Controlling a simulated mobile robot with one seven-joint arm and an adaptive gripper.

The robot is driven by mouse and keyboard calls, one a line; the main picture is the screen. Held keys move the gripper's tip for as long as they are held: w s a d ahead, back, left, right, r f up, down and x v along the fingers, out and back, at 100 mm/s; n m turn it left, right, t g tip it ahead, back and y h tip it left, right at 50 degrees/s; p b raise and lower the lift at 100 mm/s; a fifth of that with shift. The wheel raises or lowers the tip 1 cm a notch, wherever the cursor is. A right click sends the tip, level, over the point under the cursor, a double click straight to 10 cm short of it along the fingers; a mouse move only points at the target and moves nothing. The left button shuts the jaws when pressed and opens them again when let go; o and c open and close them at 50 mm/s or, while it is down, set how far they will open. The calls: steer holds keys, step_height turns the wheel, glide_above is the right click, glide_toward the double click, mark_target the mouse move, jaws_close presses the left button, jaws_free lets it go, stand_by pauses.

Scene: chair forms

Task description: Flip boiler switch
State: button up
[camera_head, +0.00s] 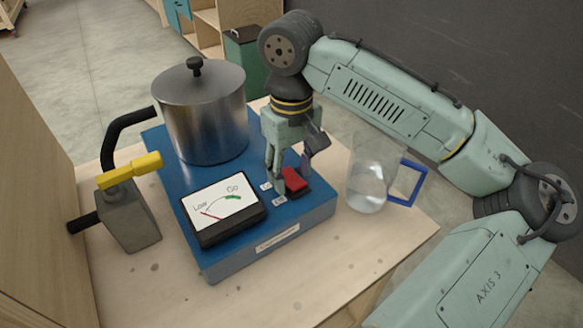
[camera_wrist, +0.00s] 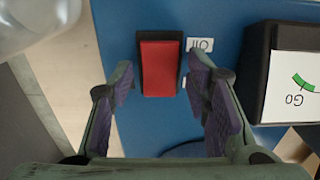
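The boiler switch (camera_head: 295,181) is a red rocker in a black housing on the right part of the blue boiler base (camera_head: 225,262). In the wrist view the red switch (camera_wrist: 159,68) lies ahead of my fingertips, near the middle between them. A white label reading "Off" (camera_wrist: 200,45) sits beside it. My gripper (camera_head: 286,172) points down close to the switch, with its fingers apart. In the wrist view my gripper (camera_wrist: 160,85) is open, with nothing between its purple pads. I cannot tell whether a finger touches the switch.
A gauge marked Low and Go (camera_head: 224,212) has its needle towards Low. A metal pot (camera_head: 203,120) stands behind on the base. A clear jug with a blue handle (camera_head: 368,178) stands close to the right. A valve with a yellow lever (camera_head: 130,171) is at left.

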jaws_close()
steer(key=p, duration=0.3)
steer(key=shift+w+a+r+g+h, duration=0.1)
steer(key=shift+r+g+h, duration=0.2)
steer(key=shift+r+g, duration=0.1)
steer(key=shift+f+g+p, duration=0.3)
steer(key=shift+f+p, duration=0.05)
steer(key=shift+p, duration=0.3)
steer(key=shift+o, duration=1)
jaws_free()
